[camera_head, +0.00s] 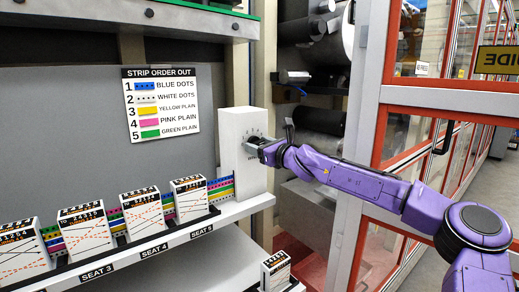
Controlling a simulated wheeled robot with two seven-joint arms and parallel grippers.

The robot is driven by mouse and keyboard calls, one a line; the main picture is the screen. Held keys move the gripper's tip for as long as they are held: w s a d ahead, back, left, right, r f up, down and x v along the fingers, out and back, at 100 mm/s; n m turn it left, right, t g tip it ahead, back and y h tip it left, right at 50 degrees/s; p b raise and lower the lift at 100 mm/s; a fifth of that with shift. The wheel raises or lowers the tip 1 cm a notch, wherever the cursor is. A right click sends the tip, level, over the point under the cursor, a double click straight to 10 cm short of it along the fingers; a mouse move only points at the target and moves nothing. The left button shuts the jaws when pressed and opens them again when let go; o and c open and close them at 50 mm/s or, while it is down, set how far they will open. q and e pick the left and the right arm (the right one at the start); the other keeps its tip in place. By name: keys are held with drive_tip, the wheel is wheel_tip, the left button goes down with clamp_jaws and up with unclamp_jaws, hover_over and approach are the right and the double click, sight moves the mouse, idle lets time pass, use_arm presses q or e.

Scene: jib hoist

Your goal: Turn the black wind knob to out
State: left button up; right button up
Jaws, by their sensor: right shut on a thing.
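A white box (239,178) stands at the right end of the shelf, with small dial marks on its right-hand face. My right gripper (260,148) reaches in from the right and meets this face at the dial, just below the marks. It is shut on the black wind knob there. The gripper hides nearly all of the knob, so I cannot tell which mark it points to. My left gripper is not in view.
Colored strips run along the shelf (165,246) past several white printed cards, with seat labels on its front edge. A strip order sign (160,103) hangs behind. A red-framed glass door (397,138) stands close to my right arm. Another card (275,272) stands lower down.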

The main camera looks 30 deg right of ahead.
drive_tip(key=shift+f+m, duration=0.15)
drive_tip(key=shift+m, duration=0.75)
drive_tip(key=o, duration=1.1)
drive_tip(key=shift+c, duration=0.2)
drive_tip(key=s, duration=1)
drive_tip(key=shift+s+d, duration=0.25)
drive_tip(key=shift+d, duration=0.15)
